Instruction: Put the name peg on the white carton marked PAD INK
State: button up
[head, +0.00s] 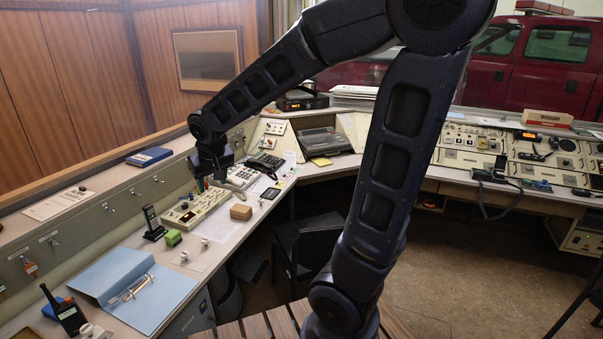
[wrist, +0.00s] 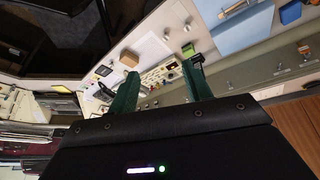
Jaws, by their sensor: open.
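My gripper (head: 216,182) hangs over the left desk, above the beige key panel, with nothing seen between its fingers. In the wrist view its two green fingers (wrist: 160,78) stand apart. Two small pale peg-like pieces stand on the desk by the green block, one nearer (head: 184,256) and one farther right (head: 205,242); I cannot tell whether either is the name peg. A small tan box (head: 240,211) sits on the desk right of the key panel; it also shows in the wrist view (wrist: 129,58). I cannot make out a white carton or the lettering PAD INK.
A green block (head: 173,238) and a black handset in a stand (head: 152,223) are close by. A telephone (head: 265,164) stands farther back. A dark chair (head: 308,245) is beside the desk.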

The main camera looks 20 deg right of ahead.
jog(key=s+d+r+m, duration=0.1)
jog(key=s+d+r, duration=0.1)
jog(key=s+d, duration=0.5)
jog(key=s+d+r+m, duration=0.2)
jog(key=s+d, duration=0.5)
jog(key=d, duration=0.7)
jog(key=shift+d+r+m+h, duration=0.3)
jog(key=shift+d+r+h, duration=0.1)
jog(key=shift+r, duration=0.1)
